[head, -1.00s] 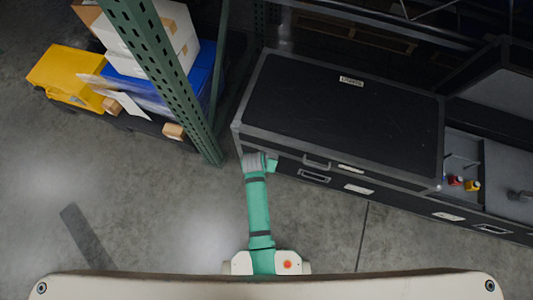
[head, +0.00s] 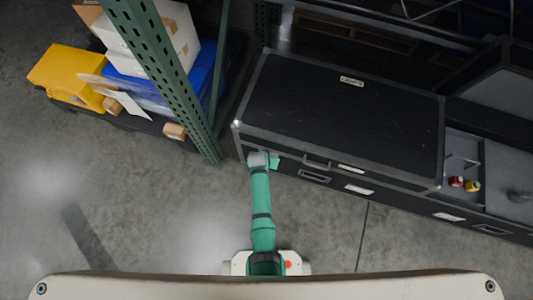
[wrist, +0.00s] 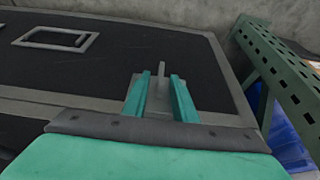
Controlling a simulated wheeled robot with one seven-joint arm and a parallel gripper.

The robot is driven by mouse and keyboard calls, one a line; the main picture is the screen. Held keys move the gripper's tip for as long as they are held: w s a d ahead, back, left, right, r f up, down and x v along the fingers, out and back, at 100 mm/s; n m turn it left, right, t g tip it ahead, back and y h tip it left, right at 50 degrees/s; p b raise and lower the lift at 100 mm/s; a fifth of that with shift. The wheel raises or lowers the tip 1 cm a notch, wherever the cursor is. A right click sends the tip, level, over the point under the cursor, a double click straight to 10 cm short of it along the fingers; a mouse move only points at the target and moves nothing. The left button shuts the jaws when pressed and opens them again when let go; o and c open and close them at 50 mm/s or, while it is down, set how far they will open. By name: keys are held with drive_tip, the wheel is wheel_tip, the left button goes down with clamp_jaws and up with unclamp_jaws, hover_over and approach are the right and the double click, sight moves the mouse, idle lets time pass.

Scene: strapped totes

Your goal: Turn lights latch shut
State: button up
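The lights case (head: 340,110) is a black tote with grey metal edges and a white label on its closed lid. My gripper (head: 276,161) is at its front side, near the left corner. In the wrist view, the two teal fingers of my gripper (wrist: 160,98) are apart and stand on either side of a grey upright tab, the latch (wrist: 162,76), on a grey plate. Narrow gaps seem to show between tab and fingers; contact is unclear. The latch is hidden in the head view.
A green rack post (head: 165,80) stands left of the case, with boxes and a yellow case (head: 72,72) beyond it. An open tote (head: 510,160) with red and yellow items is at right. The floor in front is clear.

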drive_tip(key=shift+c, duration=0.6)
clamp_jaws()
drive_tip(key=shift+d, duration=0.1)
drive_tip(key=m+t+y, duration=0.1)
drive_tip(key=y, duration=0.2)
drive_tip(key=d+t+y, duration=0.1)
drive_tip(key=y, duration=0.2)
drive_tip(key=f+m+t+y, duration=0.1)
drive_tip(key=t+y, duration=0.1)
drive_tip(key=y, duration=0.2)
drive_tip(key=shift+s+d+m, duration=0.2)
drive_tip(key=shift+s+m, duration=0.05)
drive_tip(key=shift+m, duration=0.05)
drive_tip(key=shift+a+f+t+y, duration=0.1)
drive_tip(key=shift+t+y, duration=0.4)
drive_tip(key=shift+y, duration=0.4)
drive_tip(key=shift+o, duration=0.6)
unclamp_jaws()
